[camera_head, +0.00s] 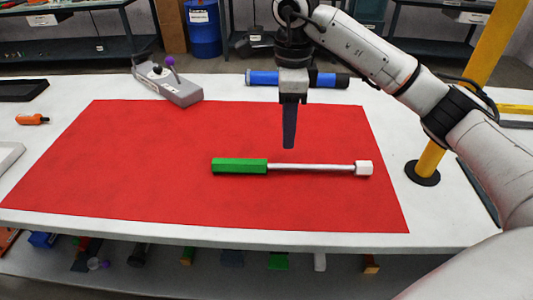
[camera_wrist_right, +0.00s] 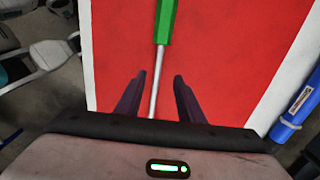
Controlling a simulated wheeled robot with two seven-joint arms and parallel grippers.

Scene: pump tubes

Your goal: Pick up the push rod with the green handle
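The push rod has a green handle (camera_head: 240,166), a thin silver shaft (camera_head: 310,167) and a white end block (camera_head: 363,168). It lies flat on the red mat (camera_head: 130,190), handle to the left. My right gripper (camera_head: 289,146) points down above and behind the rod in the head view, apart from it. In the right wrist view its two fingers (camera_wrist_right: 160,88) are spread, with the silver shaft (camera_wrist_right: 156,85) showing between them and the green handle (camera_wrist_right: 166,22) beyond. Nothing is held. The white end block is hidden there. My left gripper is not in view.
A blue tube with black ends (camera_head: 263,78) lies behind the mat, near my right gripper. A grey device with a purple knob (camera_head: 178,90) stands at the back left. A yellow post (camera_head: 432,160) rises at the right. The mat around the rod is clear.

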